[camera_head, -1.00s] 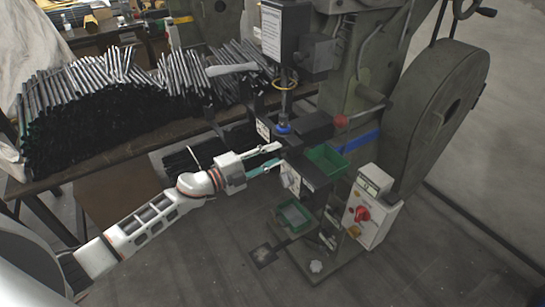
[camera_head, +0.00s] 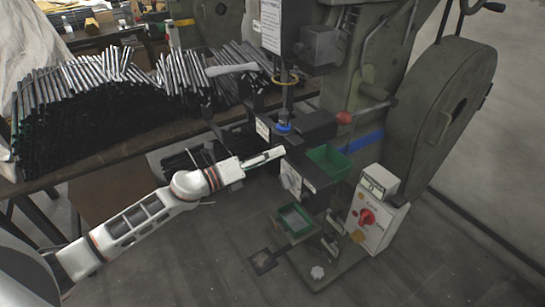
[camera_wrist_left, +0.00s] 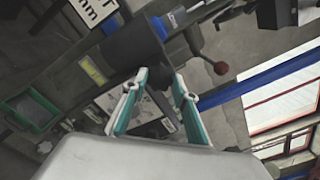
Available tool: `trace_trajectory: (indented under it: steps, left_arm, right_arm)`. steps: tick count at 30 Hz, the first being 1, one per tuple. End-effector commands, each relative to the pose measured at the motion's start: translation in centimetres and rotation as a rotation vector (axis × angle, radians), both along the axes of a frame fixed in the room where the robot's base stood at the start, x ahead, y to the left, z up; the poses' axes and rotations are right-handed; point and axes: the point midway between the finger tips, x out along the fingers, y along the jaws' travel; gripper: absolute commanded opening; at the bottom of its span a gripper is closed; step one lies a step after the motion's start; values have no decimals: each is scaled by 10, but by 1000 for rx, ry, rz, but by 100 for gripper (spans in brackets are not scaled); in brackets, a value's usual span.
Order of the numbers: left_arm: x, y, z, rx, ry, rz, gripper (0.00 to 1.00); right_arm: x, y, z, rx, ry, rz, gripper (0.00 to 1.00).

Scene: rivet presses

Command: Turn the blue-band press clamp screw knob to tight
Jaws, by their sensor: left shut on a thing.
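The blue-band press (camera_head: 392,72) is a grey-green machine with a blue band (camera_head: 363,143) on its body; the band also shows in the wrist view (camera_wrist_left: 268,80). My left gripper (camera_head: 281,151) reaches the front of the press's black tooling block from the left. In the wrist view the fingers (camera_wrist_left: 160,80) with teal pads are shut on a dark round knob (camera_wrist_left: 155,75), the clamp screw knob. The knob is mostly hidden between the fingers, and I cannot read its turn position. In the head view it is not clearly visible. My right gripper is not in view.
A red-ball lever (camera_head: 343,118) sticks out right of the tooling. A green bin (camera_head: 328,160) sits beside the block, with another green tray (camera_head: 293,220) below. A control box (camera_head: 378,222) with a red switch stands at right. Dark rods (camera_head: 95,115) fill the table behind my arm.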

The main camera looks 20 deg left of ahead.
Motion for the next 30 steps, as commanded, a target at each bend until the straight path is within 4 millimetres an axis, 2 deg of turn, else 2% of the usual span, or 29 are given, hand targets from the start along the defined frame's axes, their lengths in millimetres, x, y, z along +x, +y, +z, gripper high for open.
trace_trajectory:
  steps: [1, 6, 15, 30]
  left_arm:
    - [-1, 0, -5, 36, -23, -2, 7]
    - [0, 0, -4, 161, -121, -1, 7]
    - [0, 1, -4, 341, -262, -1, 7]
    - [0, 0, -1, 468, -363, -2, 7]
  right_arm:
    - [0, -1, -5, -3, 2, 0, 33]
    - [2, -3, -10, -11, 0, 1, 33]
    - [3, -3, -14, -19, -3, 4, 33]
    - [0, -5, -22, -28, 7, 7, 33]
